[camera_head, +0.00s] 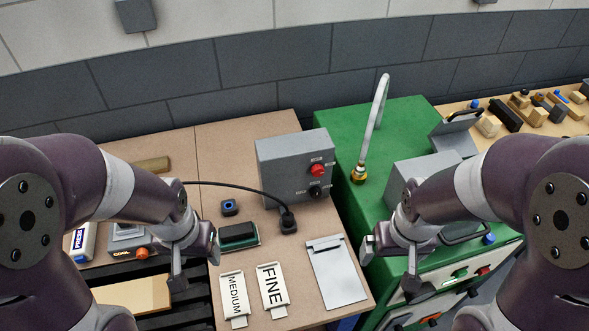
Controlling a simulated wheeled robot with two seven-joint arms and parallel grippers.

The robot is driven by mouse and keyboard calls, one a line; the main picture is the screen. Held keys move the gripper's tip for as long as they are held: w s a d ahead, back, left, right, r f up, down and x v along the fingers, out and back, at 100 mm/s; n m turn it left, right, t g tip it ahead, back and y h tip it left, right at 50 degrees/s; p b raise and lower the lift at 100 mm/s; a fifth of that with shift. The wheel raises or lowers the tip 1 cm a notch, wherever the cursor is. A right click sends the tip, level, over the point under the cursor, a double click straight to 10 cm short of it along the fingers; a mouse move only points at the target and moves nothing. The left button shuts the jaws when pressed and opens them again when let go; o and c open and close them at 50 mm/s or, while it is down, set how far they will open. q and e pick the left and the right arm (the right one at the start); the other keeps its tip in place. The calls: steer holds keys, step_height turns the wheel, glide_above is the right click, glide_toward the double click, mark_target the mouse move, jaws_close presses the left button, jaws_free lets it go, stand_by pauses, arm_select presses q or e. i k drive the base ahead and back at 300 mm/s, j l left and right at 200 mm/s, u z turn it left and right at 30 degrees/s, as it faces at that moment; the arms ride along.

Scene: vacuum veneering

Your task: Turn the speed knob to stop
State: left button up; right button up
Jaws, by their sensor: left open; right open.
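A grey control box (283,165) stands at the back of the brown bench. Its front has a red knob or button (318,170) above a black knob (316,192), with small labels too small to read. I cannot tell from the labels which one is the speed knob. My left gripper (196,270) is open and empty, in front and to the left of the box, above the bench's left part. My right gripper (390,270) is open and empty, to the right and front of the box, near the green cabinet's front edge. Both are apart from the knobs.
A black plug (288,222) with a cable, a dark green block (238,236), cards marked MEDIUM (234,294) and FINE (272,285), and a clipboard-like plate (336,272) lie before the box. A bent pipe (377,115) rises from the green cabinet (400,112).

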mark_target(315, 193)
steer(key=k+l+u, duration=0.15)
steer(key=l, duration=0.25)
steer(key=k+l+u, duration=0.2)
steer(key=l, duration=0.2)
steer(key=k+l+u, duration=0.15)
steer(key=l, duration=0.2)
steer(key=i, duration=0.05)
